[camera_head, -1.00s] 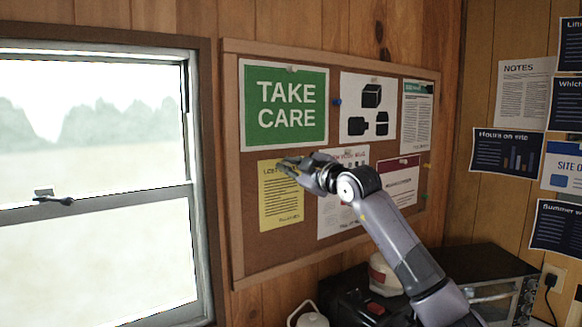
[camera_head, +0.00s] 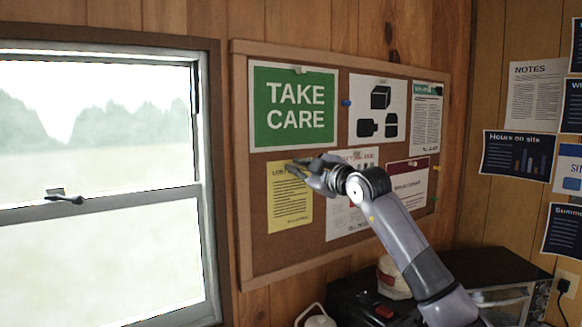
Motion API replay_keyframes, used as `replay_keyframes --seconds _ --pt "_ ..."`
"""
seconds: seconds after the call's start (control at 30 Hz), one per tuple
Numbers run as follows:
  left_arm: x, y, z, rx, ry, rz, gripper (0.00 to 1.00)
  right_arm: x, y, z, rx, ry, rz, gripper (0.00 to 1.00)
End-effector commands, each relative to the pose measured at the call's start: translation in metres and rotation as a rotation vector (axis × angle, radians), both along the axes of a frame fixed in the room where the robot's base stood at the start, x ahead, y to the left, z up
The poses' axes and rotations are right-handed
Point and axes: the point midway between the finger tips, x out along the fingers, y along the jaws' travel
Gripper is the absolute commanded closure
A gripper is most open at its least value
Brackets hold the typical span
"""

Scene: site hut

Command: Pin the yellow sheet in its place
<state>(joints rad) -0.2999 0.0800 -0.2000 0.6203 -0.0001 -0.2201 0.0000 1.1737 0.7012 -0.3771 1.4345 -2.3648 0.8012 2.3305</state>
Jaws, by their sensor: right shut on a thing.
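The yellow sheet (camera_head: 290,208) with printed lines is upright against the cork board (camera_head: 262,247), below the green TAKE CARE poster (camera_head: 294,106). My right gripper (camera_head: 293,168) is at the sheet's upper right part, its arm coming up from the lower right. It is shut on the sheet; its fingers hide the top right corner and part of the heading. I cannot make out a pin in the fingers. My left gripper is not in view.
A white sheet (camera_head: 345,219) is partly behind my right gripper and forearm. A red-topped sheet (camera_head: 408,182) and a black-and-white picture sheet (camera_head: 377,92) also hang on the board. A window (camera_head: 100,200) is at the left; a dark oven (camera_head: 497,285) stands below right.

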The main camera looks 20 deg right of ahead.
Motion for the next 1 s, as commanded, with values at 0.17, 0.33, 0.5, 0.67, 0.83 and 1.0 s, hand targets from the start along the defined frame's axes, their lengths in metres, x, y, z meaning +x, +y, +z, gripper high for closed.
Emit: replay_keyframes --seconds 0.17,0.33,0.5,0.67,0.83,1.0 --pt "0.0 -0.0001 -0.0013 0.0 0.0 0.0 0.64 -0.0003 0.0001 0.0011 0.001 -0.004 0.0 1.0" --pt "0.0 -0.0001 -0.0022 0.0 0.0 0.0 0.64 -0.0004 0.0 0.0011 0.0 -0.003 0.0 1.0" --pt "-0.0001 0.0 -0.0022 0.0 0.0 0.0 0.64 -0.0005 -0.0001 0.0012 -0.001 -0.003 0.0 1.0" --pt "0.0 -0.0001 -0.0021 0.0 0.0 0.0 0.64 -0.0004 0.0 0.0011 0.0 -0.003 0.0 0.85" --pt "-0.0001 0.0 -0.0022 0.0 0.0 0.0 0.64 -0.0004 0.0 0.0007 0.0 -0.001 0.0 0.74" --pt "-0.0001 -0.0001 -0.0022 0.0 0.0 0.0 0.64 -0.0004 0.0001 0.0003 0.0 -0.001 0.001 0.65"
